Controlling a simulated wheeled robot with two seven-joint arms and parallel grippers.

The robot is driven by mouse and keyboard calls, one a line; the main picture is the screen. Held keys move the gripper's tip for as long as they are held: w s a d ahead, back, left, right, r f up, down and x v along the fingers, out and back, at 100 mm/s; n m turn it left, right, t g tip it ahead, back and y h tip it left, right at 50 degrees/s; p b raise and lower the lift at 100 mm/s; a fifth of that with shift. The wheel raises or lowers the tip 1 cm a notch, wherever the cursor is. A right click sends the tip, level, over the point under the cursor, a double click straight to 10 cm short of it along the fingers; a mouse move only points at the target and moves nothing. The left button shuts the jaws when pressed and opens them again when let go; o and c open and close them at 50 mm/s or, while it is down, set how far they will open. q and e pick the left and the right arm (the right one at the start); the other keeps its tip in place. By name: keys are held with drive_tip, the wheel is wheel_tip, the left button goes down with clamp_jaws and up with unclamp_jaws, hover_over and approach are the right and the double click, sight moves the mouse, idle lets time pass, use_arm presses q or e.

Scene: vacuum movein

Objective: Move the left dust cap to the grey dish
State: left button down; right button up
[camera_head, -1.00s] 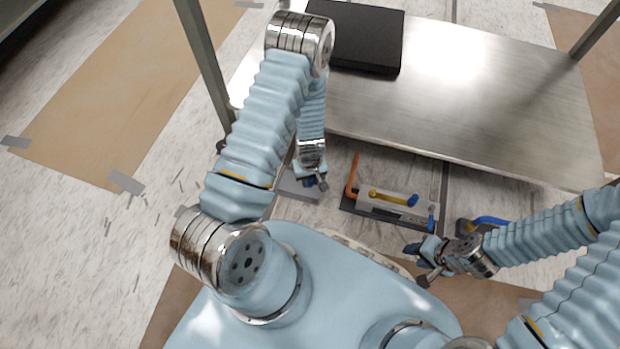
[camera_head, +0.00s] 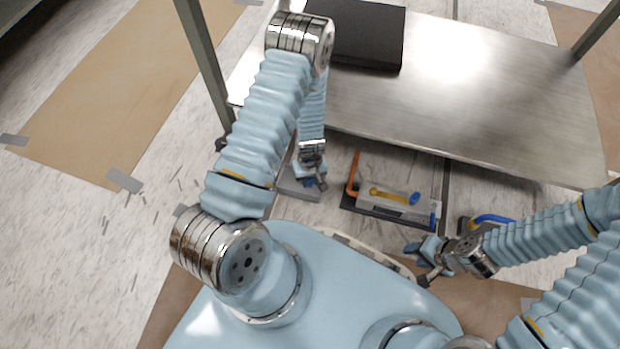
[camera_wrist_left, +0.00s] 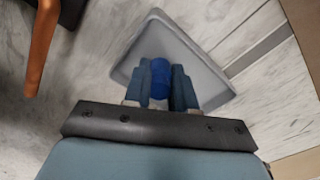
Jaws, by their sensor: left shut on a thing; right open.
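My left gripper (camera_head: 315,183) is shut on a blue dust cap, which shows between the fingers in the left wrist view (camera_wrist_left: 160,78). The grey dish (camera_head: 289,187) is under and around this gripper in the head view. In the left wrist view the dish (camera_wrist_left: 205,75) is a shallow square with a raised rim, and the cap is seen against its inside. I cannot tell whether the cap touches the dish floor. The fingers and arm hide part of the dish. My right gripper (camera_head: 424,264) is open and empty at the lower right, away from the dish.
A dark tray (camera_head: 352,207) right of the dish holds an orange upright handle (camera_head: 352,175), a yellow part (camera_head: 388,194) and blue pieces (camera_head: 414,198). A blue curved item (camera_head: 490,218) lies further right. A metal table (camera_head: 480,110) with a black box (camera_head: 368,35) stands behind.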

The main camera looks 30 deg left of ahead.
idle(0.3)
use_arm(q)
drive_tip(key=shift+c, duration=1.8)
unclamp_jaws()
drive_tip(key=shift+w+d, duration=0.1)
drive_tip(key=shift+d+r+p, duration=0.1)
drive_tip(key=shift+r+p, duration=0.8)
drive_tip(key=shift+r, duration=0.2)
drive_tip(key=shift+a+r+p, duration=0.2)
drive_tip(key=shift+r+p, duration=1.2)
drive_tip(key=shift+r, duration=0.35)
wheel_tip(320, 180, up, 10)
drive_tip(key=p, duration=0.8)
drive_tip(key=shift+r, duration=0.1)
